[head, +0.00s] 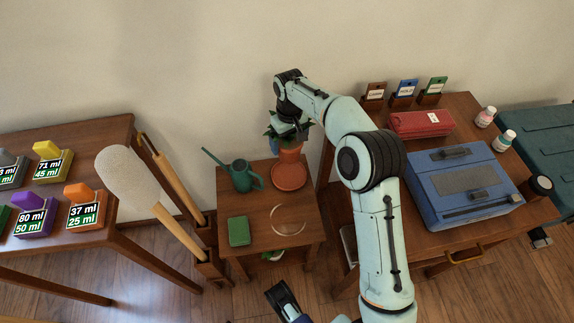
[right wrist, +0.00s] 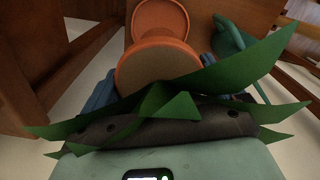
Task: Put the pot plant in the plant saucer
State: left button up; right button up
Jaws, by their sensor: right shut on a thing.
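The pot plant, an orange pot (head: 290,153) with dark green leaves, is at the back of the small wooden table in the head view. My right gripper (head: 288,130) is shut on it from above, among the leaves. The round terracotta plant saucer (head: 289,176) lies on the table just in front of the pot in the picture. I cannot tell the pot's height. My left gripper (head: 284,298) is at the bottom edge, its opening unclear.
A teal watering can (head: 242,175) stands left of the saucer. A green box (head: 239,231) and a clear round dish (head: 291,221) lie in front. A right-hand table holds a blue case (head: 463,185) and a red case (head: 420,124). The wall is close behind.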

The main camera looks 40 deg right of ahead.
notch_tip(320, 180, down, 5)
jog(key=shift+f+b, duration=0.1)
jog(key=shift+b, duration=0.45)
pick_arm(q)
jog(key=s+a+f+g+b, duration=0.1)
jog(key=s+f, duration=0.3)
jog(key=f, duration=0.1)
jog(key=shift+g, duration=0.3)
pick_arm(e)
jog(key=shift+f, duration=3.15)
pick_arm(q)
jog(key=shift+s, duration=0.1)
pick_arm(e)
jog(key=shift+f, duration=0.1)
jog(key=o, duration=1.1)
jog(key=shift+f+b, duration=0.1)
jog(key=shift+b, duration=0.2)
notch_tip(320, 180, up, 12)
jog(key=p, duration=0.3)
jog(key=shift+f, duration=0.25)
pick_arm(q)
jog(key=w+d+r+t, duration=0.1)
jog(key=w+r, duration=0.3)
jog(key=r, duration=0.1)
jog(key=shift+t, duration=0.3)
pick_arm(e)
jog(key=shift+r, duration=0.45)
pick_arm(q)
jog(key=shift+r, duration=0.15)
